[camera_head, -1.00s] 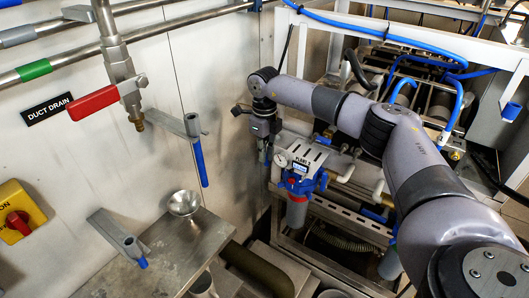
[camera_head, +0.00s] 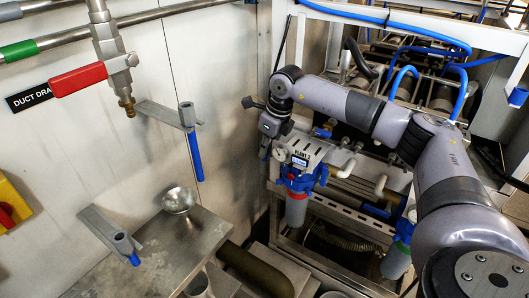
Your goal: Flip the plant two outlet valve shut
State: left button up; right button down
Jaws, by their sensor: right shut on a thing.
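The Plant 2 unit (camera_head: 297,177), a blue-headed filter with a clear bowl and a small display, stands at the centre beside the wall. A round gauge (camera_head: 279,153) sits at its left. My right gripper (camera_head: 264,153) hangs from the right arm at the unit's upper left, with its fingers pointing down. It is shut on a small part beside the gauge, apparently the plant two outlet valve's handle. The fingers and arm largely hide that part, so its angle cannot be told. My left gripper is not in view.
A red-handled duct drain valve (camera_head: 80,78) and a blue-handled lever (camera_head: 195,157) are on the left wall. A metal bench (camera_head: 160,255) with a small funnel (camera_head: 179,200) stands below. White frame bars and blue hoses (camera_head: 400,38) crowd the back right.

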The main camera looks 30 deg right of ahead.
jog(key=c, duration=1.7)
grip_release()
jog(key=shift+r, duration=0.1)
jog(key=v, duration=1.2)
